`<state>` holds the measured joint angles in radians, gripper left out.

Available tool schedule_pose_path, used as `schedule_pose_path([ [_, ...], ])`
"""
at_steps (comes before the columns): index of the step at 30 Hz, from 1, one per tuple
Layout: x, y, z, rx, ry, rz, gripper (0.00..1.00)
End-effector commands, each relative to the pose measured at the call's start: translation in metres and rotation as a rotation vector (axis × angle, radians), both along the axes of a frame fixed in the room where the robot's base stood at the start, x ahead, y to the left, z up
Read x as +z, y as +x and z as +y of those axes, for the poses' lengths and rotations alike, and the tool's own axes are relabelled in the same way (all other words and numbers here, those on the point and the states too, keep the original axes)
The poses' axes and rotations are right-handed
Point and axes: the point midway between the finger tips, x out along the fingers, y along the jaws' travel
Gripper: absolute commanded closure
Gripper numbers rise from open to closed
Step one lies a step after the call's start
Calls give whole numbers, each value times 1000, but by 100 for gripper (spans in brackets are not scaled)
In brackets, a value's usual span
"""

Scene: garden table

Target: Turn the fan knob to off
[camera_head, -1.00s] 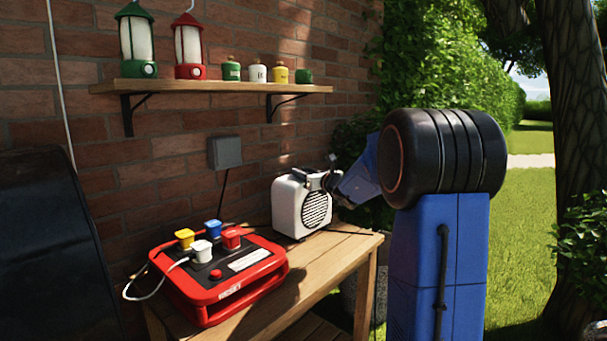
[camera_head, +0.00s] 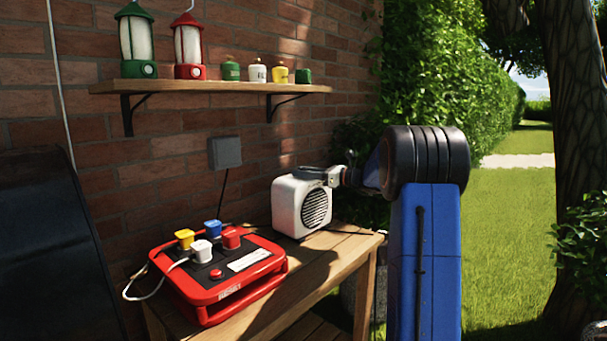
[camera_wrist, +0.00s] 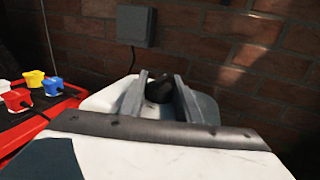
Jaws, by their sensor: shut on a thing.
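The fan (camera_head: 290,205) is a white box with a round dark grille, standing at the back right of the wooden table. Its dark knob (camera_wrist: 160,88) sits on top of the fan in the wrist view. My gripper (camera_head: 312,173) reaches in from the right over the fan's top. In the wrist view my gripper (camera_wrist: 160,82) has its two grey fingers on either side of the knob, shut on it. The white fan top (camera_wrist: 98,99) shows left of the fingers. The knob is hidden in the head view, and its markings cannot be read.
A red power box (camera_head: 207,311) with several coloured plugs stands left of the fan on the table (camera_head: 318,262). A grey wall box (camera_head: 225,152) is on the brick wall behind. A shelf (camera_head: 215,87) with lanterns and small jars hangs above.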

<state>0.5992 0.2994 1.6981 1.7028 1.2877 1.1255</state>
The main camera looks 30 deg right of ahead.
Motion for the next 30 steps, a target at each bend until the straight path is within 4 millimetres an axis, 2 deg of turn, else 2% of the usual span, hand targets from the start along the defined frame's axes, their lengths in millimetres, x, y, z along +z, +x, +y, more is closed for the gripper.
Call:
schedule_pose_path([
  [16,0,0,0,29,1,1,92],
  [17,0,0,0,29,1,1,67],
  [19,0,0,0,28,1,1,51],
  [30,0,-2,-2,28,1,-1,51],
])
